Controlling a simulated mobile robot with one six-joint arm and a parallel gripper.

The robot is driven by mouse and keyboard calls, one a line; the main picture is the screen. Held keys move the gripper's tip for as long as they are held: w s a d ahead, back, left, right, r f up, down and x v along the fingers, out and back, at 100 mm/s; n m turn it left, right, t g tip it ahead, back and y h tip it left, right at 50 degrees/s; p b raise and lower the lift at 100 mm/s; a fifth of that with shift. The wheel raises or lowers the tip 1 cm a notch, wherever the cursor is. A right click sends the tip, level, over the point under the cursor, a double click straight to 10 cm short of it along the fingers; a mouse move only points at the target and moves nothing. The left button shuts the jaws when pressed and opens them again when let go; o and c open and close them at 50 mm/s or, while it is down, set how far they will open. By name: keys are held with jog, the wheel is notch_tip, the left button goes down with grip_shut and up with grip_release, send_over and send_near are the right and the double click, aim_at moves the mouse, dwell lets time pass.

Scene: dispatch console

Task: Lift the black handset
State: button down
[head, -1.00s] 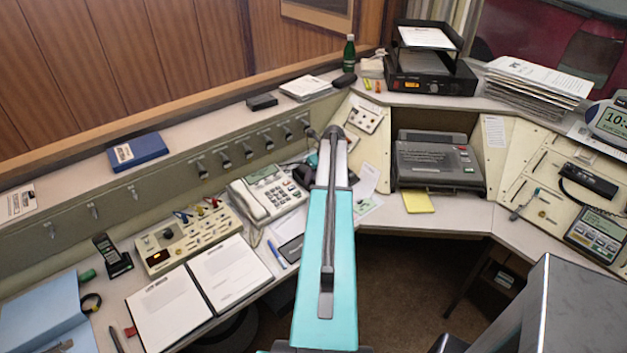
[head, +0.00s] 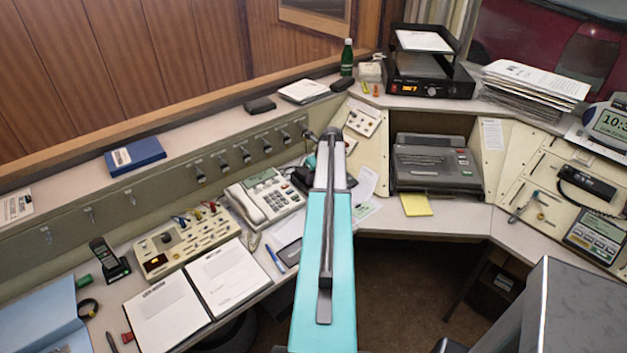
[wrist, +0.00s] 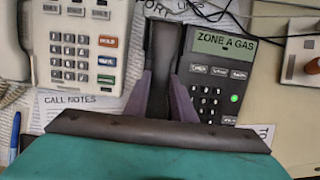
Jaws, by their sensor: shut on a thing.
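The black handset (wrist: 161,45) stands out dark in the wrist view, beside the black desk phone (wrist: 218,85) whose screen reads "ZONE A GAS". My gripper (wrist: 160,92) is shut on the handset, one finger on each side of it. The handset's near end is hidden by the gripper body. I cannot tell whether the handset is clear of its cradle. In the head view my teal arm hides most of this phone and my fingers.
A white phone (head: 265,200) stands close on the left, with an open binder (head: 190,290) nearer. A grey machine (head: 437,165) sits to the right. Another black handset (head: 588,183) lies on the right panel. Loose cables run behind the black phone in the wrist view.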

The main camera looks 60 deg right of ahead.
notch_tip(320, 180, up, 2)
jog(key=shift+r+b, duration=0.1)
jog(key=shift+b, duration=0.45)
jog(key=shift+s+a+r, duration=0.1)
jog(key=shift+a+r, duration=0.1)
jog(key=shift+r, duration=0.05)
jog(key=s+a+b, duration=0.2)
jog(key=a, duration=0.5)
jog(key=s+a+r+b, duration=0.1)
jog(key=s+a+b, duration=0.1)
jog(key=a, duration=0.5)
jog(key=shift+s+a+r, duration=0.25)
jog(key=shift+s+a, duration=0.1)
jog(key=shift+s, duration=0.3)
jog(key=shift+r, duration=0.15)
notch_tip(320, 180, up, 5)
jog(key=p, duration=0.3)
jog(key=shift+p, duration=0.4)
